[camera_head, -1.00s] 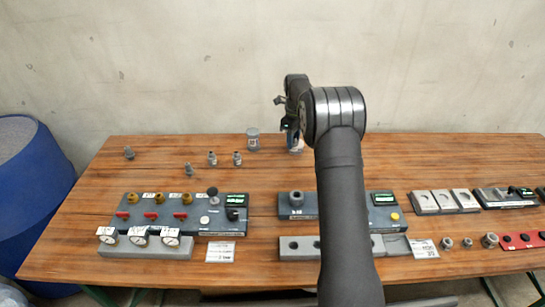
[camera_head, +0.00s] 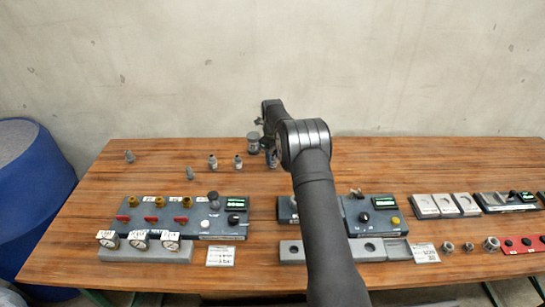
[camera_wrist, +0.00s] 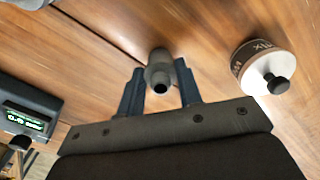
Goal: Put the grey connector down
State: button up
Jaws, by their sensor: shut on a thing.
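The grey connector (camera_wrist: 158,68) is between the two dark fingertips of my gripper (camera_wrist: 160,80) in the wrist view. My gripper is shut on it, and the connector's dark open end faces the camera. The wooden table top shows beyond it; I cannot tell whether the connector touches the table. In the head view my gripper (camera_head: 270,156) is at the back of the table, beside a grey lidded jar (camera_head: 253,143) and largely hidden by my arm. The held connector cannot be made out there.
Several small fittings (camera_head: 213,162) stand on the back left. A valve panel (camera_head: 180,214), a second panel (camera_head: 372,214) and a grey block with sockets (camera_head: 290,252) line the front. The back right is clear.

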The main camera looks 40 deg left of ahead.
jog(key=shift+f, duration=0.1)
jog(key=o, duration=1)
jog(key=shift+c, duration=0.2)
notch_tip(320, 180, up, 12)
notch_tip(320, 180, down, 13)
jog(key=shift+r, duration=2.4)
jog(key=shift+f, duration=0.1)
